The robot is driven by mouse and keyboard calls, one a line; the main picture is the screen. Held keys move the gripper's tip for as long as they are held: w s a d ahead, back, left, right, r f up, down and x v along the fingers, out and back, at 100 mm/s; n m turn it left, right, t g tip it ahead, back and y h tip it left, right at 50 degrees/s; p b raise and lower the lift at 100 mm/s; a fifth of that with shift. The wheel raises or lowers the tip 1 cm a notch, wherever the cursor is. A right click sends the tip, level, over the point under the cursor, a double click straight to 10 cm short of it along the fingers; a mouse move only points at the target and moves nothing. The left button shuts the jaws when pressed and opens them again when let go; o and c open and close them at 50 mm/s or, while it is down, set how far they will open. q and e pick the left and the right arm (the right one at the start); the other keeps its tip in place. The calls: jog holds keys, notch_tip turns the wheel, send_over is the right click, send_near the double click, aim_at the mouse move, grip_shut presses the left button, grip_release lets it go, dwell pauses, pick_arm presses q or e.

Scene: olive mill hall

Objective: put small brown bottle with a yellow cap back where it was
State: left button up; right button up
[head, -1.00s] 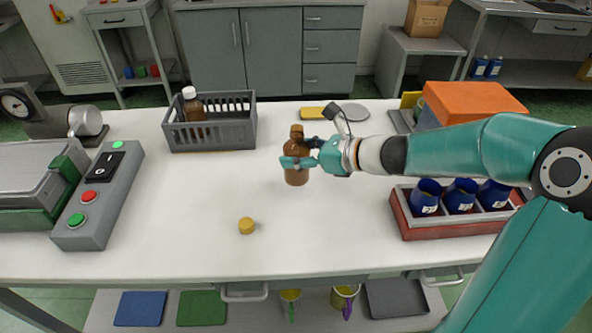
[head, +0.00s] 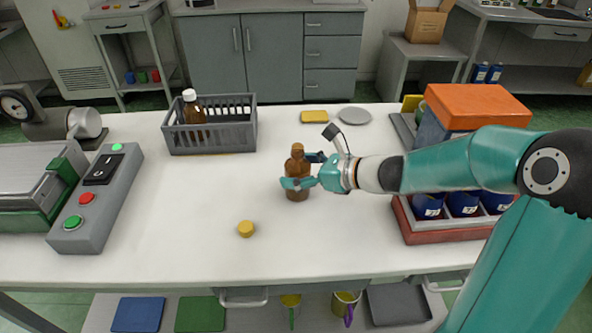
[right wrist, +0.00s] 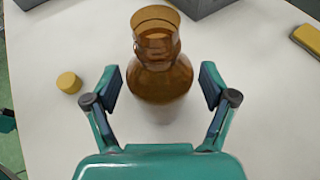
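The small brown bottle (head: 297,190) stands upright on the white table, left of my right gripper. In the right wrist view the bottle (right wrist: 160,75) shows an open neck with no cap on it. The yellow cap (head: 246,229) lies on the table in front of the bottle and to its left; it also shows in the right wrist view (right wrist: 68,83). My right gripper (right wrist: 161,87) is open, with a finger on each side of the bottle and a visible gap at both sides.
A grey crate (head: 212,140) holding a white-capped brown bottle (head: 191,103) stands at the back left. A yellow block (head: 314,117) and a grey disc (head: 355,116) lie behind. A red crate (head: 450,236) with blue containers is at right.

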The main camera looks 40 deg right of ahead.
jog(key=shift+r, duration=0.2)
jog(key=v, duration=1.2)
jog(key=shift+p, duration=0.45)
jog(key=shift+f, duration=0.1)
